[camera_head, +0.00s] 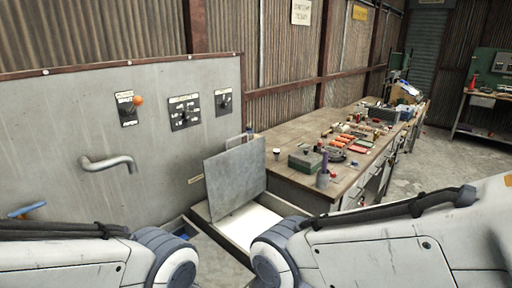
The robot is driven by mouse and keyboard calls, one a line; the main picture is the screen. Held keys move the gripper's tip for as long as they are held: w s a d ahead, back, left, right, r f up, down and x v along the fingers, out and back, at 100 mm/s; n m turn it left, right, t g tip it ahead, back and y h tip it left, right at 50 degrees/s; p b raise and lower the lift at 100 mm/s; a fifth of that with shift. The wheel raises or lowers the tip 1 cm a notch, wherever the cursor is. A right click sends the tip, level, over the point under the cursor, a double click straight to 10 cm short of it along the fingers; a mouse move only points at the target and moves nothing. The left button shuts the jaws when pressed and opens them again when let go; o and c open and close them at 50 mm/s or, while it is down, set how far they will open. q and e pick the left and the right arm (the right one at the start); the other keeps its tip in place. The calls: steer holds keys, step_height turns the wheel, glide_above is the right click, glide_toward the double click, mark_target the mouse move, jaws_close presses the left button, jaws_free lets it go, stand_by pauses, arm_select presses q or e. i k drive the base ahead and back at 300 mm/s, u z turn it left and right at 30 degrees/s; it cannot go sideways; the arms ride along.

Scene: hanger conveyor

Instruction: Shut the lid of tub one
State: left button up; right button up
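A grey metal lid (235,178) stands raised and open, leaning slightly, with a small handle at its top edge. It belongs to a low white-lined tub (246,226), whose inside shows below and in front of the lid. A small label (195,179) is on the wall beside it, too small to read, so I cannot confirm that this is tub one. My left and right arm links cross the bottom of the view and hide the tub's front part. Neither gripper shows.
A grey panel wall (60,130) with a pipe spout (108,163), an orange-knobbed lever (138,100) and dials (185,112) stands on the left. A workbench (283,182) crowded with tools is right of the lid. Open concrete floor (455,160) lies farther right.

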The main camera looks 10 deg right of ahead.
mark_target(234, 177)
steer(key=z, duration=2.3)
steer(key=i, duration=1.9)
steer(key=u, duration=3.15)
steer(key=i, duration=0.5)
steer(key=u, duration=0.1)
